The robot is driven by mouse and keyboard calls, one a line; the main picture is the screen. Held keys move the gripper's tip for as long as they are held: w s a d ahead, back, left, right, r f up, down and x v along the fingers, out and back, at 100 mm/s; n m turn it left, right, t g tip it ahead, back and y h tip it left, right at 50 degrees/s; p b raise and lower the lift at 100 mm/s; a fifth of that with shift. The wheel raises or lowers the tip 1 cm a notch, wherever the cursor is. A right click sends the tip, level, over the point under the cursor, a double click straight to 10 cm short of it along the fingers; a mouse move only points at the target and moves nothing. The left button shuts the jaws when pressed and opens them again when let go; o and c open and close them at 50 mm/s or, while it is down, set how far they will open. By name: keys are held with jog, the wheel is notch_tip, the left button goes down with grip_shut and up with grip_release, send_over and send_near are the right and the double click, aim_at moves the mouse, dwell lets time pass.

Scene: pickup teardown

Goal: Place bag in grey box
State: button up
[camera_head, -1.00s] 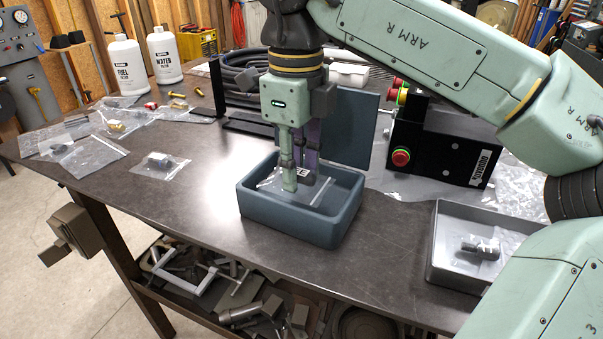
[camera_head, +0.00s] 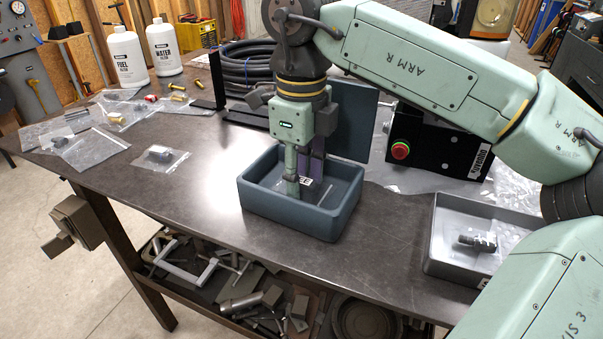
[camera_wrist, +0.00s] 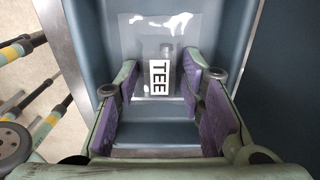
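A clear bag labelled TEE (camera_wrist: 172,85) with a small grey part lies inside the open blue-grey box (camera_head: 288,220). In the head view most of this bag is hidden behind the fingers. My gripper (camera_head: 304,184) reaches down into the box. In the wrist view its purple-padded fingers (camera_wrist: 163,88) are apart, one on each side of the TEE label, with no visible grip on the bag. A shallow grey box (camera_head: 449,265) stands at the right of the table. It holds a clear bag with a dark fitting (camera_head: 478,241).
The raised lid (camera_head: 354,125) stands behind the blue-grey box. A black control box with a red button (camera_head: 400,150) is to its right. Several bagged parts (camera_head: 160,154) lie at the left. Table between the two boxes is clear.

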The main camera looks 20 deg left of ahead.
aim_at(301, 180)
jog(key=shift+o, duration=0.8)
jog(key=shift+r, duration=0.1)
notch_tip(301, 180, up, 12)
jog(key=shift+p, duration=0.35)
jog(key=shift+s, duration=0.1)
